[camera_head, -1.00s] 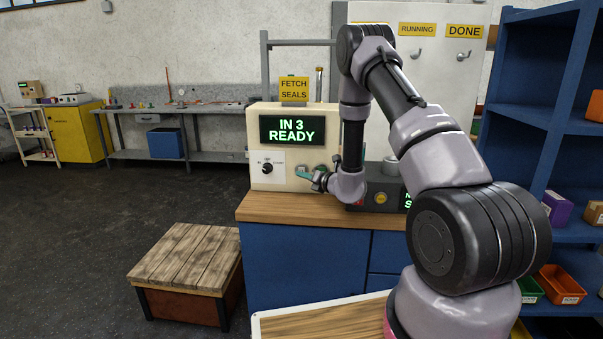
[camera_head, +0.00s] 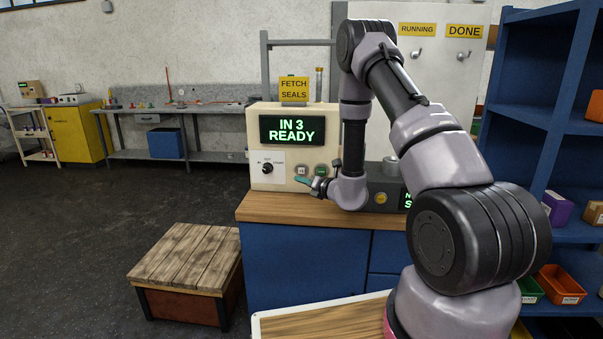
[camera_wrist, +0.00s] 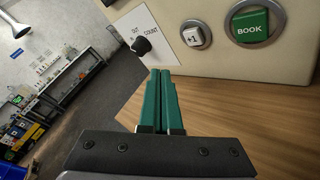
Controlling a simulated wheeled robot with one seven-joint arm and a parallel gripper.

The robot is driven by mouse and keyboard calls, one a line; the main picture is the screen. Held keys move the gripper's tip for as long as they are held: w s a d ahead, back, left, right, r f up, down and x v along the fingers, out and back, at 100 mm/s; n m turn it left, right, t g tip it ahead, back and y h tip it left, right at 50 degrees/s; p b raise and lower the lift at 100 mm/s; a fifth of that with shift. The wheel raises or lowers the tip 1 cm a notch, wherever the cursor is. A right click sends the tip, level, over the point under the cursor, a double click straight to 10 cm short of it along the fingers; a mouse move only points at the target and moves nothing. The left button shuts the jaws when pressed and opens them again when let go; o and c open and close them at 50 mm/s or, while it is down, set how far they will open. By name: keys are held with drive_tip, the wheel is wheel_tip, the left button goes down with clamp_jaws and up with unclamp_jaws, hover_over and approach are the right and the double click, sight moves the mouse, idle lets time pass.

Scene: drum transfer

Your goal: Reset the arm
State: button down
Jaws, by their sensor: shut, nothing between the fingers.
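My gripper (camera_head: 299,180) is at the front of the beige control box (camera_head: 257,119), whose screen reads "IN 3 READY". Its two green fingers also show in the wrist view (camera_wrist: 162,82), side by side and shut with nothing between them. The fingertips point toward the box's lower front, below a black knob (camera_wrist: 142,45) and the "+1" button (camera_wrist: 193,36). A green "BOOK" button (camera_wrist: 250,27) is to the right of the "+1" button. The fingers look apart from both buttons. My arm reaches over the wooden counter (camera_head: 290,210) from the right.
A dark device (camera_head: 381,193) with a yellow button stands on the counter, partly behind my arm. A wooden-topped crate (camera_head: 183,257) is on the floor at left. A blue shelf (camera_head: 520,100) with coloured bins stands at right. The floor at left is open.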

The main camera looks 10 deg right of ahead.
drive_tip(key=s+a+r+n+g+y, duration=0.25)
drive_tip(key=a+r+n, duration=0.2)
drive_tip(key=r, duration=0.35)
drive_tip(key=s+a+r+n+g+y, duration=0.2)
drive_tip(key=s+a+r+n+y, duration=0.25)
drive_tip(key=r, duration=0.35)
drive_tip(key=s+a+r+n+g, duration=0.2)
drive_tip(key=s+r+n+g, duration=0.4)
drive_tip(key=s+r+n, duration=0.25)
drive_tip(key=s+d+r+n+g+h, duration=0.1)
drive_tip(key=s+d+r+n+h, duration=0.1)
drive_tip(key=s+n, duration=0.35)
drive_tip(key=s+d+r+n+g+h, duration=0.1)
drive_tip(key=s+d+n+h, duration=0.15)
drive_tip(key=s, duration=0.55)
drive_tip(key=s+d+r+n+t+h, duration=0.2)
drive_tip(key=s+d+n+h, duration=0.2)
drive_tip(key=d, duration=0.2)
drive_tip(key=s+d+r+n+t+h, duration=0.2)
drive_tip(key=s+d+n+t+h, duration=0.1)
drive_tip(key=d, duration=0.3)
drive_tip(key=shift+s+r+n+h, duration=0.35)
drive_tip(key=shift+s+n+h, duration=0.1)
drive_tip(key=shift+n, duration=0.2)
